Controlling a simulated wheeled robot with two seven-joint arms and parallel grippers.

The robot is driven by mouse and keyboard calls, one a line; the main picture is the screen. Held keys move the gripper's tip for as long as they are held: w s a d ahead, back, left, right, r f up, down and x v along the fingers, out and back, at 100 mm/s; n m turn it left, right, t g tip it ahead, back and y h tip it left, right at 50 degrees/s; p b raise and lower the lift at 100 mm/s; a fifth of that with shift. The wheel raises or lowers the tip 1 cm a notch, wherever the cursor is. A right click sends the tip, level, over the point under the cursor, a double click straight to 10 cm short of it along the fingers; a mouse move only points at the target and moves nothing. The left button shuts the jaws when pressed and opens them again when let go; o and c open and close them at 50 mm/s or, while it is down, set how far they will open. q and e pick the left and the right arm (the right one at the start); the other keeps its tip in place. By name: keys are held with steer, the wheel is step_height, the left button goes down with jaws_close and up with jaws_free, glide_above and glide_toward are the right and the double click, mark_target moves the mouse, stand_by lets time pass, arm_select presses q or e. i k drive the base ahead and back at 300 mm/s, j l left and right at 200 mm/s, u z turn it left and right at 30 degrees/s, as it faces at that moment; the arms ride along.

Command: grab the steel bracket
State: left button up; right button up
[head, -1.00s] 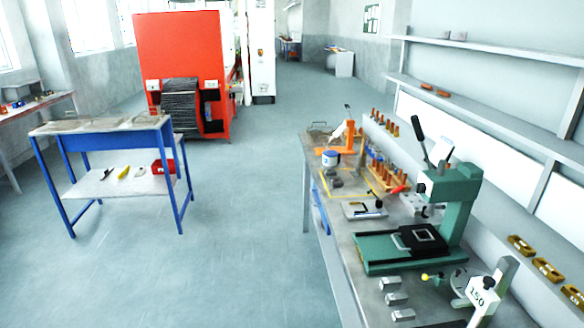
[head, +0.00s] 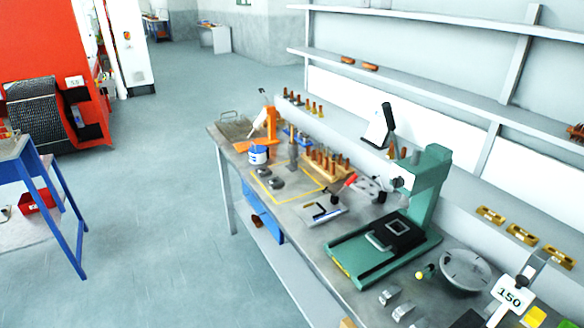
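Several small grey metal pieces, which look like steel brackets, lie in a row at the near edge of the workbench in the head view. I cannot tell which one the task means. Neither of my grippers is in view.
The workbench (head: 345,270) also carries a wooden rack of pegs (head: 328,168), a blue-and-white tin (head: 258,155) and a white "150" sign (head: 512,294). A wall shelf (head: 440,88) runs behind. Open floor (head: 150,220) lies left, before a blue-legged table (head: 70,225).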

mark_target(293, 167)
steer(key=i+j, duration=0.2)
steer(key=i, duration=0.15)
steer(key=i+j+z, duration=0.7)
steer(key=i+j, duration=0.1)
